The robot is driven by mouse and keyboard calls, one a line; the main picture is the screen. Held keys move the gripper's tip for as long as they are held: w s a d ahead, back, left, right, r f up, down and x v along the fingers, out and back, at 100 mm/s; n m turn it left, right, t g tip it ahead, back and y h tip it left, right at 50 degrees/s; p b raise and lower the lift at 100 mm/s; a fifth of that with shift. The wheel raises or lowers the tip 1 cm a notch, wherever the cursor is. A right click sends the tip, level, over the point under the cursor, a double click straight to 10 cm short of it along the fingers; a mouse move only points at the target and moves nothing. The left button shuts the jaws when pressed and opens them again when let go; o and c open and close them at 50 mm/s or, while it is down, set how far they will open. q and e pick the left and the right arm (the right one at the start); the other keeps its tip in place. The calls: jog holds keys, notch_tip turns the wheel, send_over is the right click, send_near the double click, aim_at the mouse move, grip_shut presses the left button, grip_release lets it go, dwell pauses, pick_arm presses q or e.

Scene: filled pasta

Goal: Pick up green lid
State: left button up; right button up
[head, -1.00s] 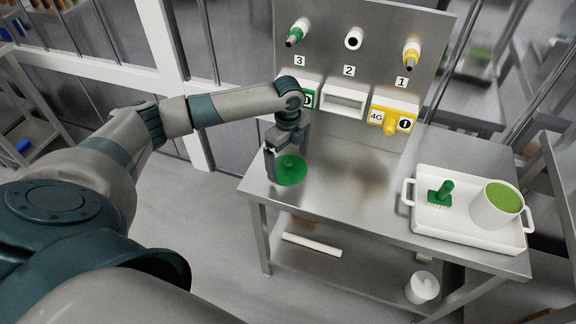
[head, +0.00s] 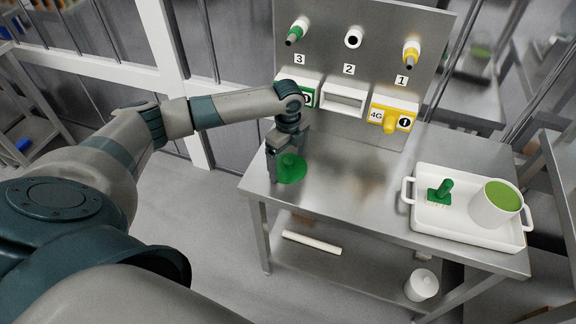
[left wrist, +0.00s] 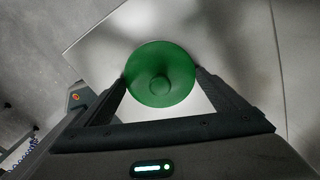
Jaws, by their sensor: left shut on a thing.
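The green lid (head: 292,172) is a round disc with a knob in its middle, at the left end of the steel table. It also shows in the left wrist view (left wrist: 160,72), between the two fingers. My left gripper (head: 287,161) is at the lid from above, with its fingers around it. In the left wrist view the fingertips of my left gripper (left wrist: 160,78) are at both sides of the lid, and the gripper is shut on it. Whether the lid is clear of the table I cannot tell. My right gripper is not in view.
A white tray (head: 462,232) with a green brush (head: 440,190) and a white pot with green contents (head: 497,204) stands at the table's right end. A back panel (head: 376,30) with numbered holders rises behind. The middle of the steel table (head: 352,185) is clear.

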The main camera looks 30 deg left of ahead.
aim_at(291, 160)
pick_arm(q)
jog(key=shift+r, duration=0.5)
jog(key=r+b, duration=0.1)
jog(key=r, duration=0.2)
jog(key=shift+w+d+r+b, duration=0.15)
jog(key=shift+w+d+b, duration=0.05)
jog(key=shift+d+b, duration=0.2)
jog(key=d+r, duration=0.1)
jog(key=w+d+r+b, duration=0.1)
jog(key=d, duration=0.2)
jog(key=shift+w+d+r, duration=0.3)
jog(key=shift+w+r, duration=0.1)
jog(key=w+d+r+b, duration=0.1)
jog(key=w+d+r, duration=0.1)
jog(key=d+r, duration=0.2)
jog(key=shift+d+b, duration=0.35)
jog(key=shift+d, duration=0.45)
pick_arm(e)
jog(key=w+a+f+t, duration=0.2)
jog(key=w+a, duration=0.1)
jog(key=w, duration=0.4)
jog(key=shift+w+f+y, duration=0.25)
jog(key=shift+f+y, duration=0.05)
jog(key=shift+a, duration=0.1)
